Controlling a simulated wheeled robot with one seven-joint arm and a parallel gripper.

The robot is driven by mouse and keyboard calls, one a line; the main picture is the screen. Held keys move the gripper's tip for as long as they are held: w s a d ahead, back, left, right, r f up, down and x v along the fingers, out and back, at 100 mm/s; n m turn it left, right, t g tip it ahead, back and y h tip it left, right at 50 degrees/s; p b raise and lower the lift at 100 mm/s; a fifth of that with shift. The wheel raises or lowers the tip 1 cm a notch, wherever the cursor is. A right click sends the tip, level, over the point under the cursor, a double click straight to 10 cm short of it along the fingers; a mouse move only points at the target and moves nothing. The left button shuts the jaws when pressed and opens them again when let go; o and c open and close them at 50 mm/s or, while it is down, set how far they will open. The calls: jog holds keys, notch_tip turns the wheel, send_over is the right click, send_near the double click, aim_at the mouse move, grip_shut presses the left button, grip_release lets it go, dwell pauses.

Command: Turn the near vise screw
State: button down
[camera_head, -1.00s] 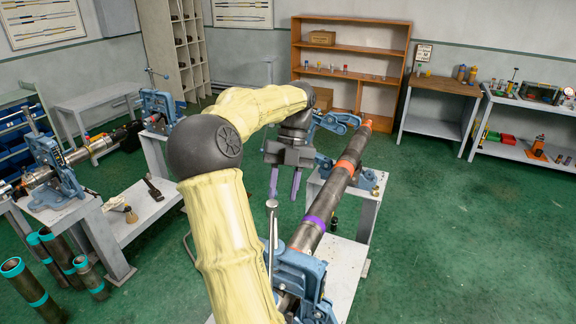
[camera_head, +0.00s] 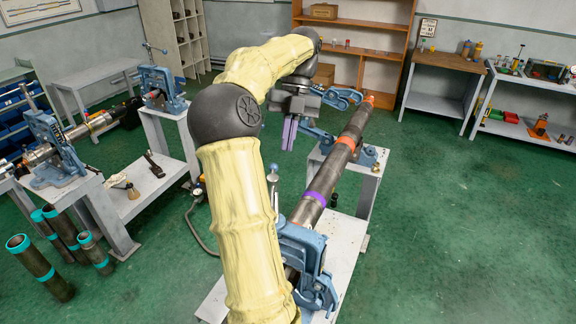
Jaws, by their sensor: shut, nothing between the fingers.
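The near vise (camera_head: 308,262) is blue and sits on a grey bench at bottom centre. Its upright screw and bar handle, with a round grey end (camera_head: 273,170), stand beside my arm, which hides part of them. A dark pipe (camera_head: 328,178) with purple and orange bands runs from this vise up to the right. My gripper (camera_head: 289,148) has purple fingers pointing down, closed together and empty. In the picture it is above and slightly right of the handle's end, with a visible gap between.
A second blue vise (camera_head: 340,98) holds the pipe's far end, close to the right of my gripper. Left are another bench with a blue vise (camera_head: 50,150) and several standing pipes (camera_head: 40,268). The green floor (camera_head: 450,220) at right is clear.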

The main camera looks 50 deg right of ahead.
jog(key=w+a+f+n+h+b, duration=0.2)
jog(key=w+a+f+n+b, duration=0.1)
jog(key=a+f+n, duration=0.65)
jog(key=w+a+f+n+h+b, duration=0.1)
jog(key=w+a+f+n+b, duration=0.15)
jog(key=a+f+n, duration=0.7)
jog(key=s+a+f+n+t+h+b, duration=0.1)
jog(key=a+f+n, duration=0.4)
jog(key=n, duration=0.8)
jog(key=s+a+f+n+t+b, duration=0.2)
jog(key=s+a+f+n+t, duration=0.1)
jog(key=a+n, duration=0.7)
jog(key=f+n, duration=0.1)
jog(key=n, duration=0.1)
jog(key=shift+a+f+n+h, duration=0.35)
jog(key=shift+a+n+h, duration=0.05)
jog(key=shift+w, duration=0.1)
